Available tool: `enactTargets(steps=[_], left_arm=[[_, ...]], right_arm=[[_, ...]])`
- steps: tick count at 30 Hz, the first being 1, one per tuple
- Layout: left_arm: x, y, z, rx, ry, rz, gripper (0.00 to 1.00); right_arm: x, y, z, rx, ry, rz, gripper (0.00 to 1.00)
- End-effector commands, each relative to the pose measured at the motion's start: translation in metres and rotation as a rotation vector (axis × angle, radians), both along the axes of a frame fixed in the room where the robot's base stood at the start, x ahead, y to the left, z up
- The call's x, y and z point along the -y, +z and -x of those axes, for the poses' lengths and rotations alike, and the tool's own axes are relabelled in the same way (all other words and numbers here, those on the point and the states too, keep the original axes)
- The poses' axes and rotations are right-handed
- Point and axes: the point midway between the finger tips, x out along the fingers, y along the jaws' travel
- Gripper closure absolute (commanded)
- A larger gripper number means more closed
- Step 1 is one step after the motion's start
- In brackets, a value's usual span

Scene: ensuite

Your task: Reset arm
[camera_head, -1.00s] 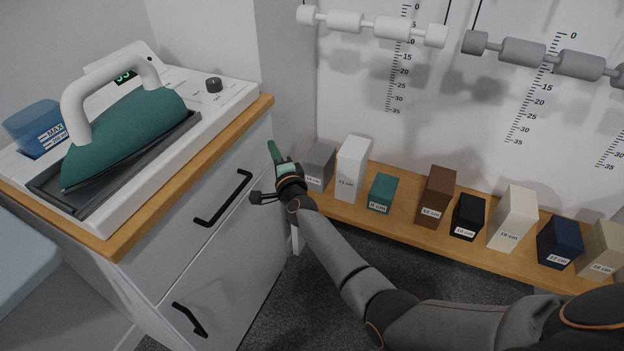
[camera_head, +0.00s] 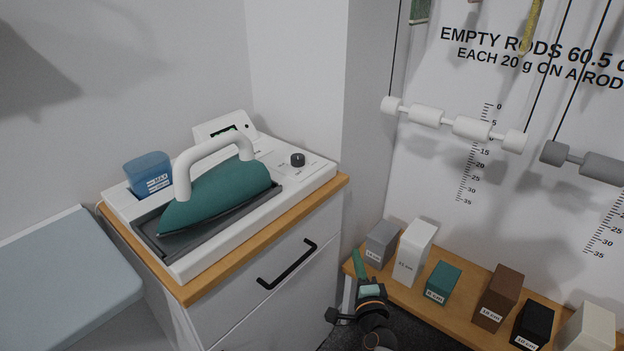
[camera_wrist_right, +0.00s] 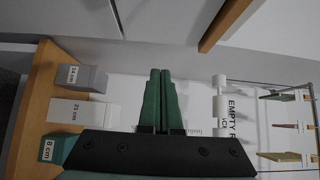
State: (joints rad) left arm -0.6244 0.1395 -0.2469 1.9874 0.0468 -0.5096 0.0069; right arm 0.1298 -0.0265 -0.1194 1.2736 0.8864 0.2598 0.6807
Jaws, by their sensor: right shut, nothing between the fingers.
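My right gripper (camera_head: 357,264) is low in the head view, in front of the left end of the wooden shelf and to the right of the white drawer cabinet. Its green fingers are together with nothing between them. In the right wrist view the two green fingers (camera_wrist_right: 160,100) lie side by side and point at the white wall and cabinet side. Most of my right arm is below the head view's edge. My left gripper is not in any frame.
A teal iron (camera_head: 217,195) rests on its station on the cabinet (camera_head: 265,259). The wooden shelf (camera_head: 405,293) carries several labelled blocks, the grey one (camera_head: 381,244) nearest the gripper. White rods (camera_head: 426,115) hang above. A pale board (camera_head: 62,281) is at left.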

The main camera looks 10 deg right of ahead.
Motion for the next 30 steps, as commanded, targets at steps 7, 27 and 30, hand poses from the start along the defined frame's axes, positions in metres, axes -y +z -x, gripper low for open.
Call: enactTargets(steps=[7, 27, 30], left_arm=[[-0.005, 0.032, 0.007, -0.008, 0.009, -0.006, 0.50], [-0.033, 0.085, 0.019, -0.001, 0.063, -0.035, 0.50], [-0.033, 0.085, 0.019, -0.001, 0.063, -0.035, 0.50]], right_arm=[[-0.022, -0.012, 0.069, -0.140, 0.177, 0.377, 1.00], [-0.036, -0.029, 0.307, -0.478, 0.811, 1.489, 1.00], [-0.036, -0.029, 0.307, -0.478, 0.811, 1.489, 1.00]])
